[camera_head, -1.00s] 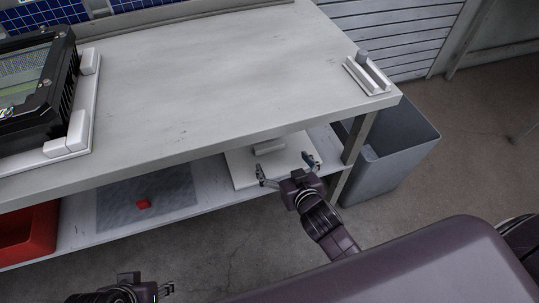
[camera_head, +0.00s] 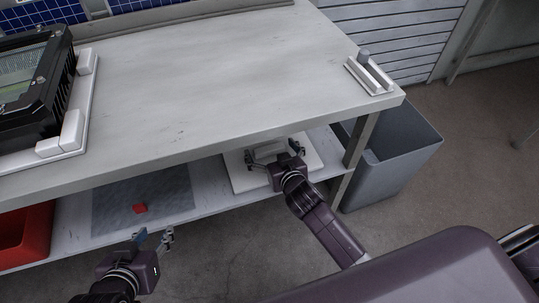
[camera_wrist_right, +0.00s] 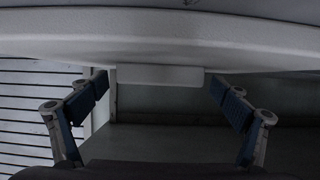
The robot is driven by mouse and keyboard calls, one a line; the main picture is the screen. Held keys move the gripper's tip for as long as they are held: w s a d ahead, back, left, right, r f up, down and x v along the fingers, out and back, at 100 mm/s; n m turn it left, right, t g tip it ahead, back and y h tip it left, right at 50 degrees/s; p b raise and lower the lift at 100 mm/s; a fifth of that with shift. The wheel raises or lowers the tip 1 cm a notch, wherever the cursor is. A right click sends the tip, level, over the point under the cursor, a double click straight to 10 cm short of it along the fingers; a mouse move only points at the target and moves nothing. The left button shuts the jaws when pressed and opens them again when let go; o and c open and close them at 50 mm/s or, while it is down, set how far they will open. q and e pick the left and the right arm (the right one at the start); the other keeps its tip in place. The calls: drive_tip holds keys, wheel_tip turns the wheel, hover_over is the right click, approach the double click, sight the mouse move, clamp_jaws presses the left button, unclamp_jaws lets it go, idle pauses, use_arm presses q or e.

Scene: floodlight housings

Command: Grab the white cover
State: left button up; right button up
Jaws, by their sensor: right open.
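A white cover (camera_head: 309,168), a flat plate with a raised block (camera_head: 267,152) on it, lies on the lower shelf under the table's right end. My right gripper (camera_head: 272,154) is open over the plate, its fingers spread to either side of the block. In the right wrist view a pale bar (camera_wrist_right: 160,75) shows between the open fingers, with no visible contact. My right wrist hides part of the plate. My left gripper (camera_head: 154,238) is open and empty, in front of the lower shelf.
The tabletop (camera_head: 210,85) overhangs the shelf. A dark floodlight housing (camera_head: 45,95) sits on a white fixture at left. A small white holder (camera_head: 370,77) stands at the right corner. A grey bin (camera_head: 405,160) is beside the table.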

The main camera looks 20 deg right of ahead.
drive_tip(key=shift+w+f, duration=0.15)
drive_tip(key=shift+w, duration=0.1)
drive_tip(key=c, duration=1.2)
drive_tip(key=shift+o, duration=0.2)
